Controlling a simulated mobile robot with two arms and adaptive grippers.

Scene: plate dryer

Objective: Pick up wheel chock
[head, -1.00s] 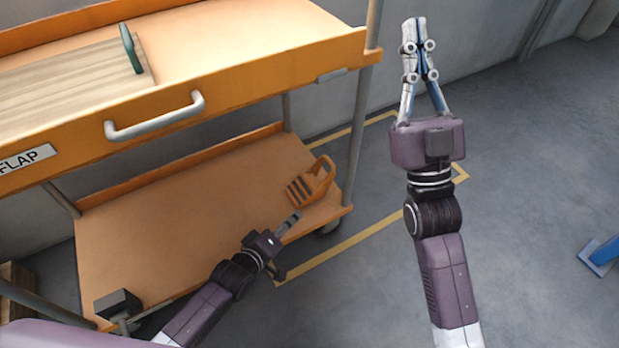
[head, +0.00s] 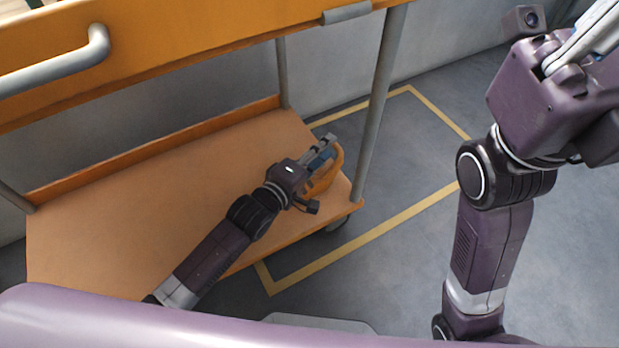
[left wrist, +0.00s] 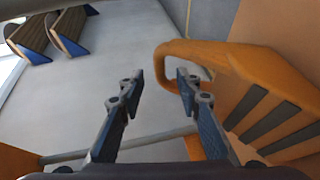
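The wheel chock (head: 333,168) is an orange block with a loop handle on the lower shelf of the cart, near its right end. My left gripper (head: 327,146) is at the chock and hides much of it in the head view. In the left wrist view, the left gripper (left wrist: 157,77) is open. The chock (left wrist: 255,75), with dark stripes, is at the right, and its handle's left end shows between the fingertips. The right finger overlaps the handle; I cannot tell whether they touch. My right gripper (head: 597,35) is at the upper right, its fingertips cut off.
The orange lower shelf (head: 150,215) is otherwise bare. The cart's upper tray with a grey handle (head: 60,65) overhangs it. A grey post (head: 380,95) stands right of the chock. Yellow floor lines (head: 360,240) run beside the cart. The floor at the right is clear.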

